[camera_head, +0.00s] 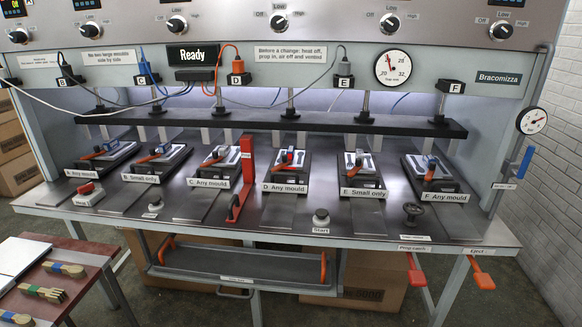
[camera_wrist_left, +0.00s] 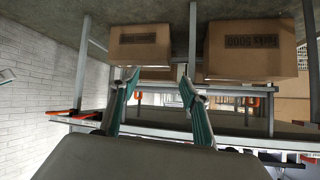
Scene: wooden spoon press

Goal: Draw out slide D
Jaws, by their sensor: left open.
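My left gripper (camera_wrist_left: 158,77) shows only in the left wrist view. Its two greenish fingers are apart with nothing between them, and it is away from slide D. My right gripper is in neither view.
A red upright bar (camera_head: 245,180) stands just left of slide D. A Start button (camera_head: 321,217) is at the bench's front, right of D. Slides C (camera_head: 209,184) and E (camera_head: 362,193) flank it. A grey tray (camera_head: 235,262) hangs below the front edge. Cardboard boxes (camera_wrist_left: 250,50) are on the floor.

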